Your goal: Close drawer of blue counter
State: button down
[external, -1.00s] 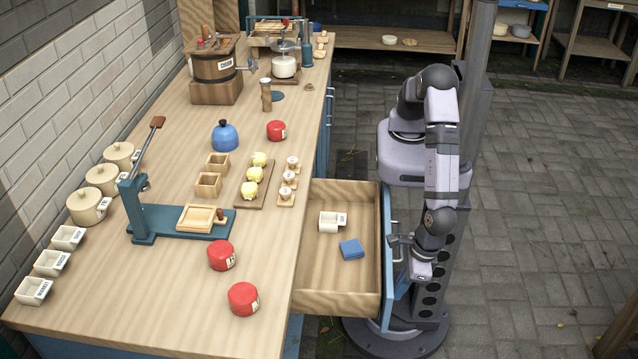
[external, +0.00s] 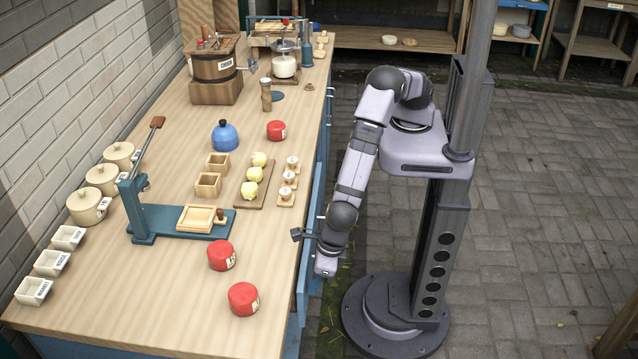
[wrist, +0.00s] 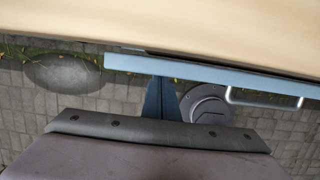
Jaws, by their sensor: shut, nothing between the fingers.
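The blue counter (external: 293,330) runs along the left with a wooden top. Its drawer front (external: 302,292) now sits close under the counter edge, and the drawer's inside is hidden. In the wrist view the blue drawer front (wrist: 215,72) is a strip beside the counter top, with a thin dark gap and a pale handle (wrist: 262,98). I cannot tell whether it is fully flush. My gripper (external: 326,268) is shut and empty, low at the drawer front's outer side.
Red canisters (external: 243,298) stand on the counter near its front edge. A blue kettle (external: 224,136), a press (external: 180,215) and a churn (external: 214,66) stand farther in. The paved floor (external: 540,220) to the right is open.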

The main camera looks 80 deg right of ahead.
jog(key=shift+w, duration=0.3)
